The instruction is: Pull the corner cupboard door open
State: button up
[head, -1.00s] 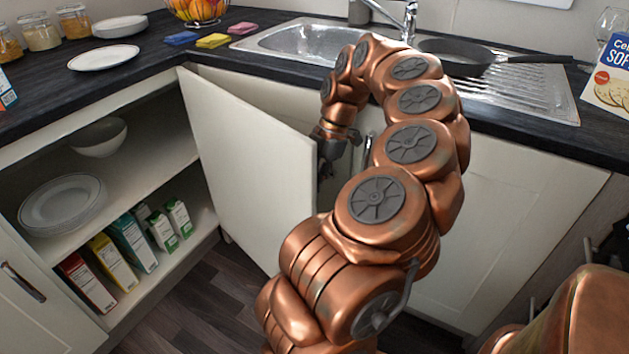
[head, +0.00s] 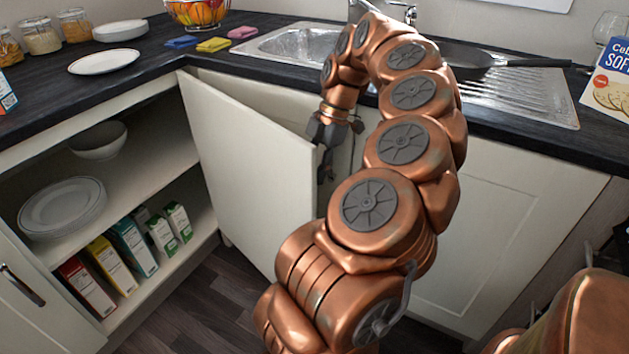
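The white corner cupboard door (head: 245,165) stands ajar at an angle below the counter corner. A gap shows between its top edge and the cabinet front behind it. My gripper (head: 325,165) is at the door's right edge, with its dark fingers pointing down. The fingers are small and partly hidden there. I cannot tell whether they are closed on a handle or on the door's edge, and no handle on this door shows. My copper arm hides part of the area to the right of the door.
Open shelves left of the door hold plates (head: 62,205), a bowl (head: 98,142) and several cartons (head: 132,245). The counter above carries a sink (head: 300,45), a pan (head: 465,55) and sponges (head: 213,45). Dark floor (head: 205,290) is clear in front of the door.

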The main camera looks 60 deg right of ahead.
aim_at(314, 149)
jog(key=shift+r, duration=2.7)
